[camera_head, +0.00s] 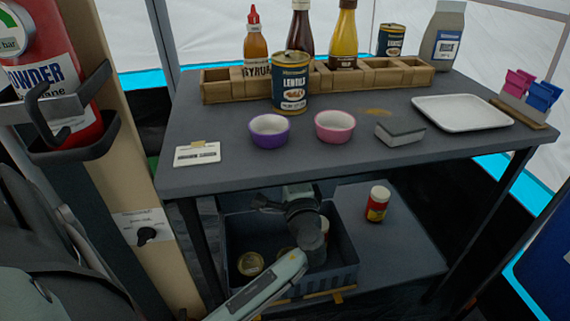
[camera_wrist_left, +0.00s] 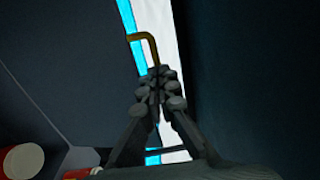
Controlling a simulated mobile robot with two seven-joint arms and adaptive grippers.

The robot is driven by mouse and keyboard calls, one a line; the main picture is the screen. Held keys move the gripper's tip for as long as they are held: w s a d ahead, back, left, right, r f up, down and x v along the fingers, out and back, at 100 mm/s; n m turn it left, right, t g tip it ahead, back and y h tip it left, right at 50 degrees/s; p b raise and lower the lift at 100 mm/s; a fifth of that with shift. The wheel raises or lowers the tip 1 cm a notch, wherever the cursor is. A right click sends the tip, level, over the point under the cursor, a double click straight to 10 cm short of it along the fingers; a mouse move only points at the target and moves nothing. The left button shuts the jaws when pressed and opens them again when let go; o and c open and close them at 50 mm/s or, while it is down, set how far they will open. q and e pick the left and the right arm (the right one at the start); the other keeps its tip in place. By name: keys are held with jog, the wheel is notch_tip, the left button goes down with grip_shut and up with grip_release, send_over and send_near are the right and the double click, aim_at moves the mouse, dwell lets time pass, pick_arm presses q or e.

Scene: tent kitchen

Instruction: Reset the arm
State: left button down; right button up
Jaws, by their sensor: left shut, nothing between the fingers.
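My left arm (camera_head: 265,283) comes in from the lower left in the head view and reaches under the table top, above the dark crate on the lower shelf. The fingertips are hard to make out there, in shadow near the table's front edge. In the left wrist view my left gripper (camera_wrist_left: 157,77) is shut, with its fingers together and nothing between them. My right gripper is in neither view.
The dark crate (camera_head: 345,281) holds cans (camera_head: 250,263). A red-and-yellow jar (camera_head: 377,204) stands to its right.

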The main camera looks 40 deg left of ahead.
pick_arm(q)
jog(key=v, duration=0.9)
jog(key=shift+s+d, duration=0.25)
jog(key=shift+s, duration=0.1)
